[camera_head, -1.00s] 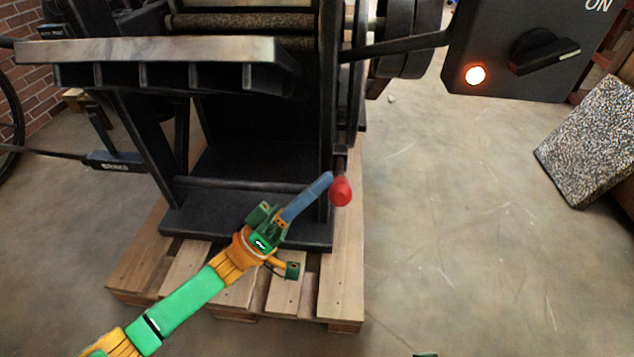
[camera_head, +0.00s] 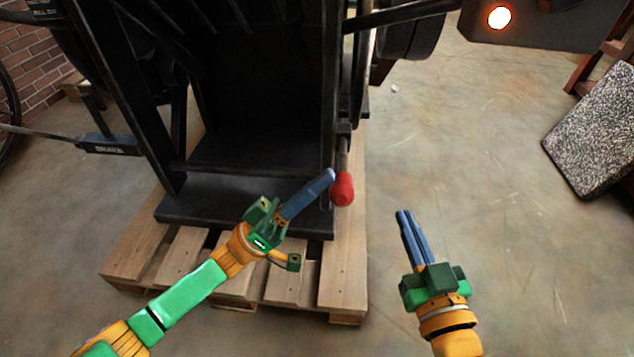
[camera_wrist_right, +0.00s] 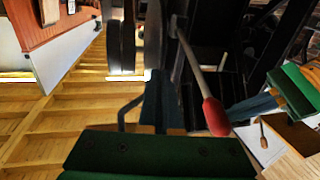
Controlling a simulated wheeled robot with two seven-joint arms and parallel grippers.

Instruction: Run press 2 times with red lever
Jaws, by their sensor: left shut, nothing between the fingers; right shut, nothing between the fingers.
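The black press (camera_head: 255,150) stands on a wooden pallet (camera_head: 345,270). The lever's red knob (camera_head: 342,190) hangs low at the press's right side in the head view. It also shows in the right wrist view (camera_wrist_right: 216,117), at the end of a grey rod. My left gripper (camera_head: 330,174) is shut and empty, its fingertips right beside the knob's left side; whether they touch it I cannot tell. My right gripper (camera_head: 402,213) is shut and empty, to the right of the knob with a gap between them. It also shows in the right wrist view (camera_wrist_right: 158,80).
A control box with a lit lamp (camera_head: 499,17) is at the top right. A black bar (camera_head: 405,16) reaches from the press toward it. A speckled block (camera_head: 597,130) stands at the right. The floor right of the pallet is clear.

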